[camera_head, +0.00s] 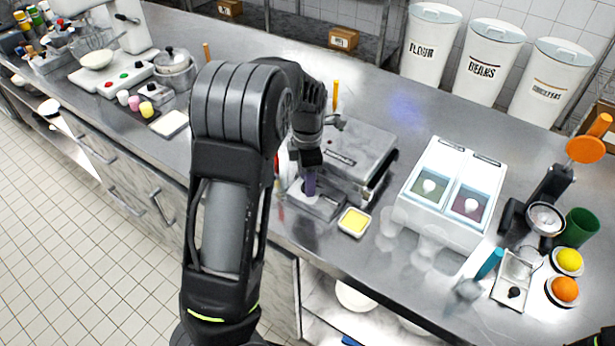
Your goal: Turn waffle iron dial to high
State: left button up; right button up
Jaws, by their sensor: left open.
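The waffle iron (358,150) is a grey metal box with a dark label on its lid, near the middle of the counter. A low grey base with a light top (322,204) sits at its front left. My left gripper (309,182) points down at this base, in front of the waffle iron's left side. It is open, with a purplish piece showing at its tips. The dial cannot be made out, as my arm and gripper cover that area.
A small dish with yellow contents (354,222) sits just right of the gripper. A white two-well dispenser (450,190) stands to the right. White bins (490,60) line the back. The counter's front edge (330,262) runs close below the gripper.

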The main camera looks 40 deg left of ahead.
pick_arm(q)
jog(key=shift+f, duration=0.1)
grip_shut()
dwell(0.5)
